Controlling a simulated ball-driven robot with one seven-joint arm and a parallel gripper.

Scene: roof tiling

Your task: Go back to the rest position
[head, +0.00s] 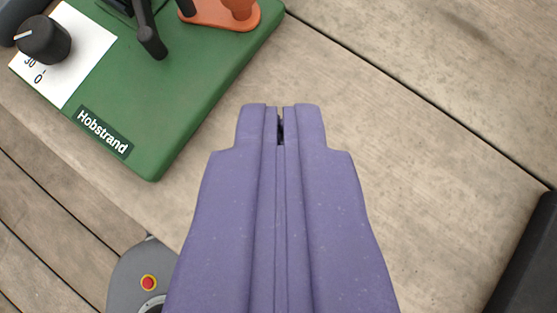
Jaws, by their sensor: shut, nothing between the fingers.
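My purple gripper (281,112) points up the picture from the bottom middle. Its two fingers lie side by side with only a thin dark slit at the tips, so it is shut, with nothing held. It is above the pale wooden boards (420,130), and no object touches its tips. The rest position itself is not marked in view.
A green board (190,95) labelled Hobstrand lies at the upper left, with a black knob (45,40), a black lever (148,35) and an orange part (215,12) on it. A dark object (527,262) is at the lower right. Bare wood lies right of the gripper.

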